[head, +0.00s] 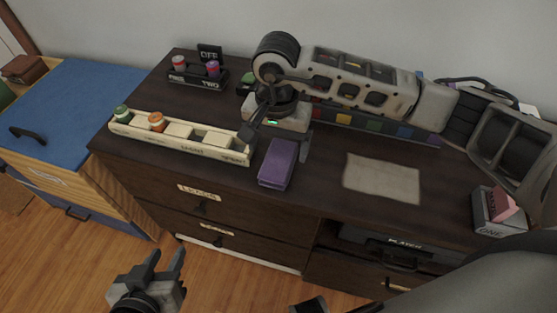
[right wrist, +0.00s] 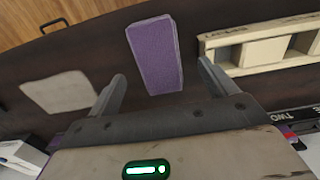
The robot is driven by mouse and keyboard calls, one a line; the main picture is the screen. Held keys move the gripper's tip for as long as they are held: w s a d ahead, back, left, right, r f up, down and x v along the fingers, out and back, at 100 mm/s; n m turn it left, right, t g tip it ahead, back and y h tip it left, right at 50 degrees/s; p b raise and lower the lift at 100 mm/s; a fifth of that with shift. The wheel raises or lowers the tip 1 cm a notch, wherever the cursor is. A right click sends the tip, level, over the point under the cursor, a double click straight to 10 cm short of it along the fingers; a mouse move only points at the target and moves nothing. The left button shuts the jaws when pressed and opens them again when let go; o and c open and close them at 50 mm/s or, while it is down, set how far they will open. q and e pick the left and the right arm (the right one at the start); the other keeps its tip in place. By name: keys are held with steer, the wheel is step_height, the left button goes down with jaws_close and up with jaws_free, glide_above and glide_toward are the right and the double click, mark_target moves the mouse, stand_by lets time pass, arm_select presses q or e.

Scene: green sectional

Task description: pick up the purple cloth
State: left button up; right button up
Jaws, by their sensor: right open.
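The purple cloth (head: 278,165) is a folded oblong block lying on the dark dresser top near its front edge. In the right wrist view the cloth (right wrist: 155,52) lies just ahead of the gap between my right fingertips. My right gripper (head: 278,143) is open and empty, pointing down just behind the cloth, with one finger on each side of its line. In the right wrist view the open fingers (right wrist: 163,76) appear apart from the cloth. My left gripper (head: 166,266) hangs low at the front over the wooden floor, its fingers spread and empty.
A cream compartment tray (head: 180,148) with small bottles stands close left of the cloth. A beige sheet (head: 382,180) lies to the right, and a grey box (head: 494,215) stands at the far right. A black rack (head: 190,78) is at the back. Dresser top between cloth and sheet is clear.

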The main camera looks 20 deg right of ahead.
mark_target(279, 159)
step_height(279, 159, down, 4)
steer(key=shift+f, duration=0.15)
steer(key=shift+d, duration=0.1)
steer(key=c, duration=1.1)
steer(key=shift+o, duration=0.2)
steer(key=shift+r, duration=0.4)
step_height(279, 159, up, 2)
steer(key=shift+r, duration=0.2)
steer(key=s+r, duration=0.2)
steer(key=r, duration=0.1)
steer(key=s+r, duration=0.3)
steer(key=shift+d, duration=0.2)
steer(key=s+r+b, duration=0.1)
steer(key=s+r, duration=0.3)
steer(key=s, duration=0.5)
steer(key=shift+d, duration=0.35)
